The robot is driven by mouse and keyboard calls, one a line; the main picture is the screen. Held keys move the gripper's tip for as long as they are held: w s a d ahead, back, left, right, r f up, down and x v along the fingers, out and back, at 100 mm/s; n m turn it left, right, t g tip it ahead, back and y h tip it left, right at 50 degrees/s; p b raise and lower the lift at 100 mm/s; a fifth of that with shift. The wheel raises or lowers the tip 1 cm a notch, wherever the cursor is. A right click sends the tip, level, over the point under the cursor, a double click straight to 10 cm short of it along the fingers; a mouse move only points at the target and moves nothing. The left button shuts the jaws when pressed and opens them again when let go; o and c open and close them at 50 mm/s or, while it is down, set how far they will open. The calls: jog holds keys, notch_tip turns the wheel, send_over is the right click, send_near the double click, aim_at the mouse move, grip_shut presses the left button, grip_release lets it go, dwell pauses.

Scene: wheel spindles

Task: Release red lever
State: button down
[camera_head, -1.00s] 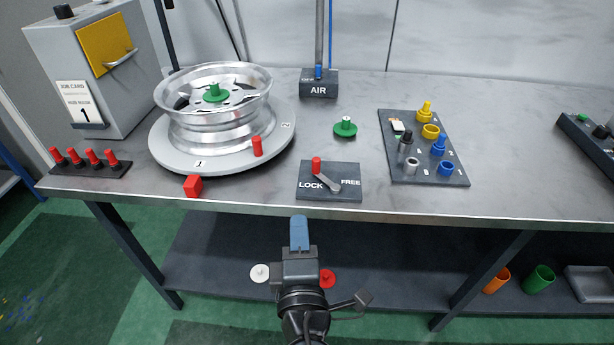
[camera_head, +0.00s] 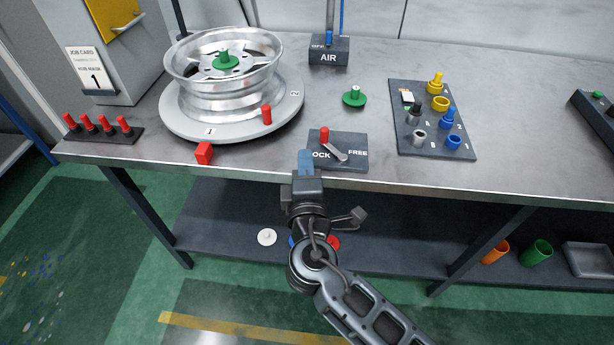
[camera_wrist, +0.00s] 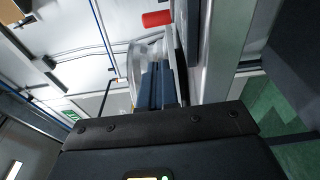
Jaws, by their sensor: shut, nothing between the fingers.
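The red lever knob (camera_head: 325,134) stands at the left, LOCK side of a dark plate (camera_head: 352,163) marked LOCK and FREE near the bench's front edge. Its grey arm runs from the knob down to the right. My gripper (camera_head: 305,157) is shut and empty, with its blue fingers over the plate's left edge, just left of and below the knob. The fingers cover the L of LOCK. In the wrist view my blue fingers (camera_wrist: 155,90) point away and a red cylinder (camera_wrist: 157,18) shows above them. I cannot tell if the fingers touch the lever.
A silver wheel (camera_head: 222,75) with a green hub piece sits on a round grey turntable (camera_head: 180,125) at left. A red block (camera_head: 204,153) lies at the bench edge. A green knob part (camera_head: 354,98), the AIR box (camera_head: 328,52) and a dark parts board (camera_head: 468,150) stand behind and right.

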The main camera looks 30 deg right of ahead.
aim_at(318, 158)
jog(key=d, duration=0.1)
jog(key=w+d+p, duration=0.1)
jog(key=d, duration=0.1)
jog(key=w+d, duration=0.1)
jog(key=shift+w+d, duration=0.15)
jog(key=shift+d, duration=0.05)
